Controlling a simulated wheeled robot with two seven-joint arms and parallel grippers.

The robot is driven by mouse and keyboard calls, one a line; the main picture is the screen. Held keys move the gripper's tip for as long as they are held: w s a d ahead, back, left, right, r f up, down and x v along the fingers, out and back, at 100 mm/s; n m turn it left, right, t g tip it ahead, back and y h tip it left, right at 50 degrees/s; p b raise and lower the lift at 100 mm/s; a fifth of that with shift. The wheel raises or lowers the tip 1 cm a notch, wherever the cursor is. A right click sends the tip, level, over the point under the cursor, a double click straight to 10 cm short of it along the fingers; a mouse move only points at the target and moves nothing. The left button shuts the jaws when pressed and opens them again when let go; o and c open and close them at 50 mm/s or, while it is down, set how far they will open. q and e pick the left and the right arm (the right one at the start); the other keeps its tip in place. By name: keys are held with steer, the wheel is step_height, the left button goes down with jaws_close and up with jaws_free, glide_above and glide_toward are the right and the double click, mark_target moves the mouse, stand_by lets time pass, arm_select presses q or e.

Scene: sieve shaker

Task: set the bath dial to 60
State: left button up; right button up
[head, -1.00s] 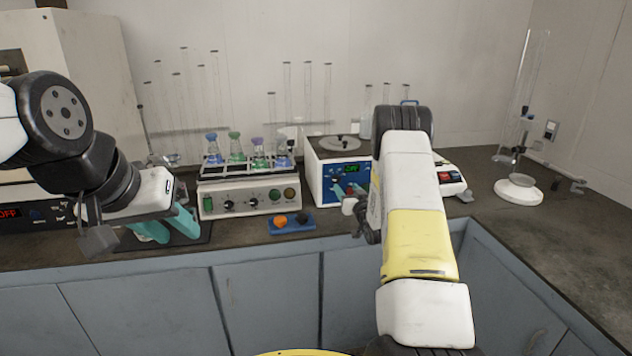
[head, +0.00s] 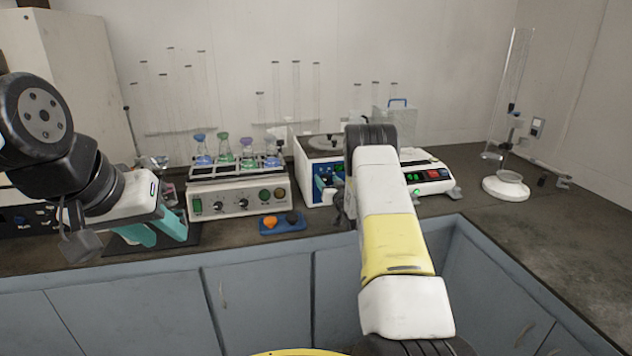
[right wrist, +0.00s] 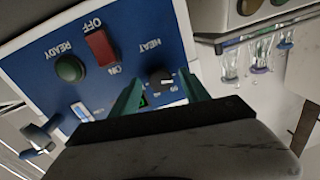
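The bath (head: 305,178) is a white box with a blue front panel, behind the bench's front edge. Its panel (right wrist: 85,45) appears upside down in the right wrist view, with a red switch (right wrist: 100,47), a green READY button (right wrist: 70,68) and a small dark dial (right wrist: 160,79) by the word HEAT. I cannot read the dial's setting. My right gripper (right wrist: 158,92) is open, its teal fingers either side of the dial in that view; contact cannot be told. In the head view, my right arm partly covers the panel. My left gripper (head: 160,229) is open and empty at the left.
A shaker (head: 238,197) with several flasks stands left of the bath. A blue holder (head: 284,224) with orange and dark knobs lies in front. A white device (head: 428,175) with red buttons is at the right, and a glass cylinder stand (head: 505,188) beyond it.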

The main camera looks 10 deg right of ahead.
jaws_close()
steer(key=shift+m, duration=0.3)
steer(key=m, duration=0.3)
steer(key=shift+d+m, duration=0.1)
steer(key=shift+m, duration=0.3)
steer(key=m, duration=0.5)
steer(key=shift+f+m+t, duration=0.1)
steer(key=shift+m+t, duration=0.2)
steer(key=shift+m, duration=0.1)
steer(key=m, duration=0.5)
steer(key=shift+m+h, duration=0.4)
steer(key=m, duration=0.4)
steer(key=shift+a+h, duration=0.2)
steer(key=shift+h, duration=0.1)
steer(key=shift+f+m, duration=0.1)
steer(key=shift+m, duration=0.4)
